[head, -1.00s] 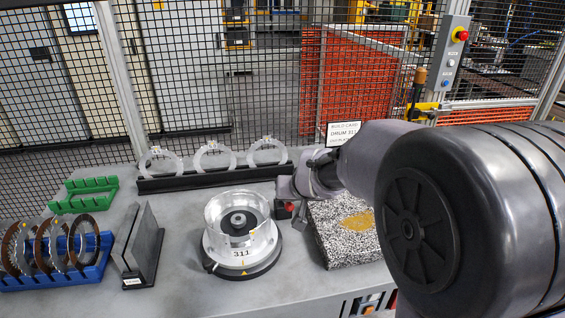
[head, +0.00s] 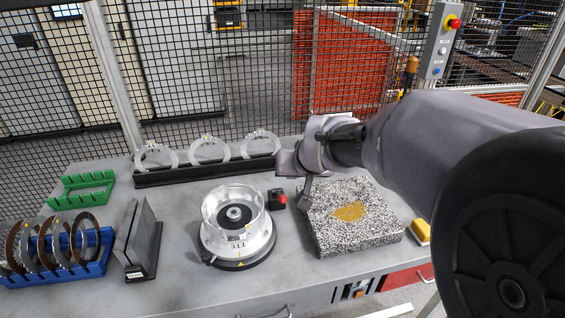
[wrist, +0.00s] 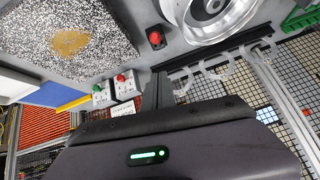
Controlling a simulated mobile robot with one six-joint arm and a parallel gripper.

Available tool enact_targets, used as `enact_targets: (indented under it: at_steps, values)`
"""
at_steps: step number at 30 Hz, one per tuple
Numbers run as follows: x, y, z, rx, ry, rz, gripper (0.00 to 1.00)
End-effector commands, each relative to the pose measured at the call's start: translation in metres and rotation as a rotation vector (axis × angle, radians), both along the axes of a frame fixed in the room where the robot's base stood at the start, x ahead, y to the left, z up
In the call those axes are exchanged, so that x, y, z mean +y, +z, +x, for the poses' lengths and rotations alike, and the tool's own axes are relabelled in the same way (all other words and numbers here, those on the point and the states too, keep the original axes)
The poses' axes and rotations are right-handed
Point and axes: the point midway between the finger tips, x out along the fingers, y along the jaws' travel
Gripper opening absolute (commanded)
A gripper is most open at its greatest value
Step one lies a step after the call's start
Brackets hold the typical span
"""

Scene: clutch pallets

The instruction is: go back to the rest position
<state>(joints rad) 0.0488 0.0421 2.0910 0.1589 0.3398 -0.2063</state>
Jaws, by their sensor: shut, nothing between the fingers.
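My gripper (head: 306,192) hangs above the bench at the left edge of the speckled granite block (head: 345,240), with its fingers pointing down. Its fingers also show in the wrist view (wrist: 158,92), close together and empty. The clear drum marked 311 (head: 237,218) stands on its round base to the left, apart from my gripper. The wrist view shows the drum's rim (wrist: 215,22) at the top and the block (wrist: 70,35) at the upper left.
A black rack (head: 205,174) holds upright pale rings at the back. A blue rack (head: 60,272) of rings, a green rack (head: 82,200) and dark upright plates (head: 138,240) stand left. A red-topped button (head: 278,198) sits between drum and block. Mesh fencing rises behind.

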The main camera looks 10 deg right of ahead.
Motion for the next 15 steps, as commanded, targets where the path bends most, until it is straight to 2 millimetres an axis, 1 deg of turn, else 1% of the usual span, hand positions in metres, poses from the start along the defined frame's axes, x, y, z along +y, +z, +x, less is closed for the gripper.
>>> enact_targets:
  at_steps: [1, 3, 7, 15]
  values:
    - [0.0, 0.007, -0.005, -0.001, 0.0, 0.0, 0.0]
    - [-0.001, 0.011, -0.01, -0.001, -0.001, 0.001, 0.0]
    - [-0.001, 0.014, -0.014, -0.001, -0.001, 0.001, 0.0]
    - [-0.001, 0.014, -0.015, -0.001, -0.001, 0.001, 0.0]
